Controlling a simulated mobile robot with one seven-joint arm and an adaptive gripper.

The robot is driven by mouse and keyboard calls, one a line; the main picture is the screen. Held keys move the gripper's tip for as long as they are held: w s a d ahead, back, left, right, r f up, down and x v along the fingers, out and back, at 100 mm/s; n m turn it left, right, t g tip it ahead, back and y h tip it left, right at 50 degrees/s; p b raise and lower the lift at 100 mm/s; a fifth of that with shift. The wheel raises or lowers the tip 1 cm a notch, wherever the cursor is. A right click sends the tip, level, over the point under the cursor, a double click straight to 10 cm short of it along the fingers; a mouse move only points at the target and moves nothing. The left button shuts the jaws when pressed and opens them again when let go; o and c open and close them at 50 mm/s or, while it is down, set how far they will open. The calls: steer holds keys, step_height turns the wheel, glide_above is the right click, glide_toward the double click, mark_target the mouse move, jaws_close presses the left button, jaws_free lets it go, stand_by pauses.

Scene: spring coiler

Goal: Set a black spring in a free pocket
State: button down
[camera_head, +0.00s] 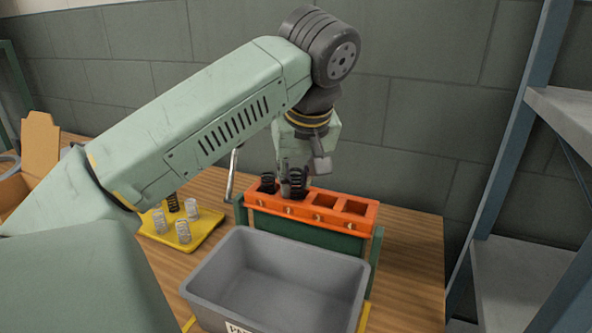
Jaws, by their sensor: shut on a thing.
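My gripper (293,180) points down over the orange pocket block (310,209) and is shut on a black spring (300,182). The held spring is upright at the second pocket from the left; I cannot tell how deep it sits. Another black spring (267,183) stands in the leftmost pocket. The two pockets on the right look empty. A third black spring (173,202) stands on a yellow tray (208,232) at the left, with several silver springs (183,231).
The block sits on a green stand (308,235) with a metal lever (231,175) at its left. A grey bin (277,281) stands in front. A cardboard box (38,150) is at the far left. A blue-framed shelf (505,130) rises at the right. The bench's right end is clear.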

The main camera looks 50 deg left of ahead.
steer(key=c, duration=1.3)
jaws_free()
steer(key=shift+d+f, duration=0.1)
steer(key=shift+f, duration=0.5)
steer(key=shift+r, duration=0.15)
